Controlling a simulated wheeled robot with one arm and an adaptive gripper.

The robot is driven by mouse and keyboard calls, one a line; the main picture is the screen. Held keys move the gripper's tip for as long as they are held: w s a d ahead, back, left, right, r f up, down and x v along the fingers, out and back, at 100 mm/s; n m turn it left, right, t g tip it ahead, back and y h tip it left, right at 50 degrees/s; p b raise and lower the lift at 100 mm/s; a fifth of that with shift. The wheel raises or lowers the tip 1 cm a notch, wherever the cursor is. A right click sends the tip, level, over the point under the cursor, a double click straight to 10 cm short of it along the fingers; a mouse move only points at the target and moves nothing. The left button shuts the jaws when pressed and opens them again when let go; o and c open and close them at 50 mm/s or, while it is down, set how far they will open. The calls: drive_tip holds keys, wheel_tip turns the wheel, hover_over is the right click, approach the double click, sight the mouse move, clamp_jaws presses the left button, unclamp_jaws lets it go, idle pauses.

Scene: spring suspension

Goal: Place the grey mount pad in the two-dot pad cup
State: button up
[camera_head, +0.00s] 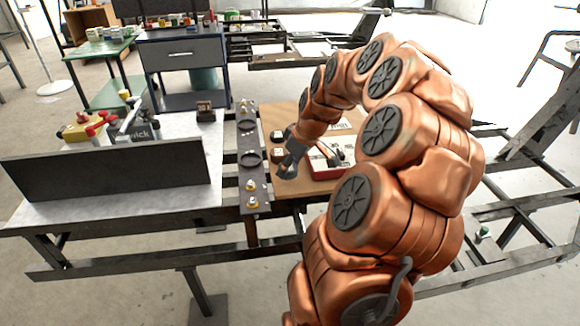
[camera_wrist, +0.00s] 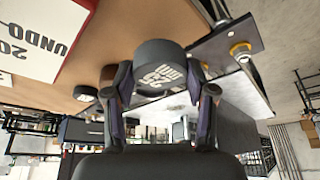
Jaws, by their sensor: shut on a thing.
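My gripper (camera_wrist: 158,80) is shut on a dark grey round pad (camera_wrist: 158,58) with white lettering on its face, which I take for the grey mount pad. The pad is held between the two fingertips, clear of the dark rail in the wrist view. In the head view my gripper (camera_head: 288,170) hangs just right of that dark rail (camera_head: 248,180), over the brown board's left side; the pad is too small to make out there. The rail has dark round cups, one near its middle (camera_head: 250,158) and one farther back (camera_head: 247,127). I cannot read dot marks on either.
Brass-coloured bolts (camera_head: 252,202) stand at the rail's ends.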

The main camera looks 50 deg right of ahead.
drive_tip(key=s+a+r, duration=0.1)
drive_tip(key=s+a, duration=0.7)
drive_tip(key=a, duration=0.4)
drive_tip(key=shift+s+a+r+p, duration=0.15)
drive_tip(key=shift+s+a+p, duration=0.1)
drive_tip(key=shift+s+p, duration=0.1)
drive_tip(key=shift+w, duration=0.1)
drive_tip(key=w+a+m, duration=0.1)
drive_tip(key=w+a, duration=0.2)
drive_tip(key=w, duration=0.5)
drive_tip(key=w+a+m, duration=0.1)
drive_tip(key=w+a, duration=0.2)
drive_tip(key=w, duration=0.5)
drive_tip(key=w+a+r, duration=0.2)
drive_tip(key=w+a, duration=0.8)
drive_tip(key=a, duration=0.4)
drive_tip(key=w+p+v, duration=0.1)
drive_tip(key=p+v, duration=1)
drive_tip(key=p, duration=1.3)
drive_tip(key=shift+r+h, duration=0.4)
drive_tip(key=shift+r, duration=0.25)
drive_tip(key=shift+w, duration=0.1)
